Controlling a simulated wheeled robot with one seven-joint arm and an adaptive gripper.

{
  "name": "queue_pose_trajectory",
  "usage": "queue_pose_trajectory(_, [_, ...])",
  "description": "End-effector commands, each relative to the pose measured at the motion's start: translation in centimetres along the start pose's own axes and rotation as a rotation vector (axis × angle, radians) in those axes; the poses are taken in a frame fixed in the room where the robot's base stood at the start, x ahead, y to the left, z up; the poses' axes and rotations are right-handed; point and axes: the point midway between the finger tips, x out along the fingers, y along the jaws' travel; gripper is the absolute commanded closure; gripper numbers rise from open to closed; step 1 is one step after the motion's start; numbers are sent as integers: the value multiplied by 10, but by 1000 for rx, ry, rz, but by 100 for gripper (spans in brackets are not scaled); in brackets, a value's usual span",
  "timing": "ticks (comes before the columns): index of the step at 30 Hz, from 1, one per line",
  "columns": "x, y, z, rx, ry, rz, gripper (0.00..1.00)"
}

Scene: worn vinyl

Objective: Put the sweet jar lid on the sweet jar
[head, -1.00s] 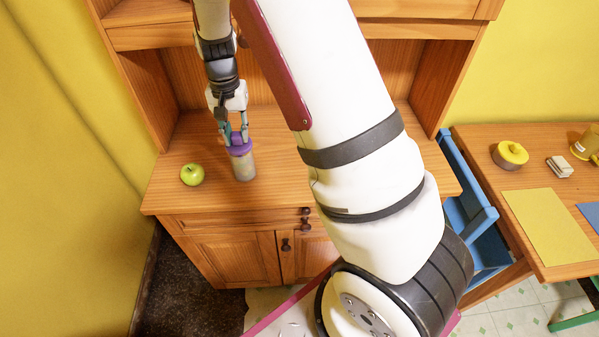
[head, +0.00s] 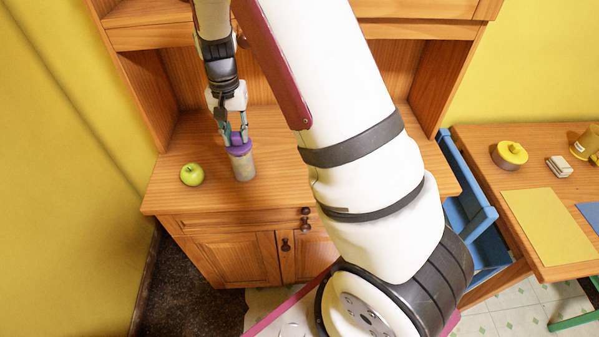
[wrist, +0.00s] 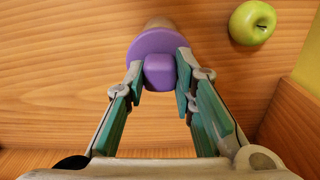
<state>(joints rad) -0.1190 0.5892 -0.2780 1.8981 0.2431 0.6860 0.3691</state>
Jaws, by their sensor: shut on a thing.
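The sweet jar (head: 244,168) stands upright on the wooden cabinet top, a pale cylinder with mottled contents. The purple sweet jar lid (head: 240,149) is at the jar's mouth; I cannot tell whether it is fully seated. My gripper (head: 236,137) points down from above and is shut on the lid's knob. In the wrist view, the fingers of my gripper (wrist: 160,75) pinch the square purple knob of the lid (wrist: 155,44). Only a small part of the jar (wrist: 158,22) shows behind the lid there.
A green apple (head: 192,175) lies left of the jar on the cabinet top (head: 300,185). The hutch's side panels and back rise around the arm. At right, a table (head: 520,245) holds a yellow-topped round object (head: 511,153) and a yellow sheet. A blue chair (head: 468,215) stands between.

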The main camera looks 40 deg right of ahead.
Motion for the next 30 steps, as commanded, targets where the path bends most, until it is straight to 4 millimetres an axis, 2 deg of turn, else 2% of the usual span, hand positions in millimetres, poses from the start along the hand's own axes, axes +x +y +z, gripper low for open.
queue_pose_trajectory(24, [11, 0, 0, 0, 0, 0, 100])
queue_pose_trajectory(25, [11, 0, 0, 0, -1, 0, 72])
queue_pose_trajectory(27, [11, 0, 0, 0, -1, 0, 56])
queue_pose_trajectory(28, [11, 0, 0, 0, -1, 0, 52])
queue_pose_trajectory(30, [11, 0, 0, 0, 0, 0, 52])
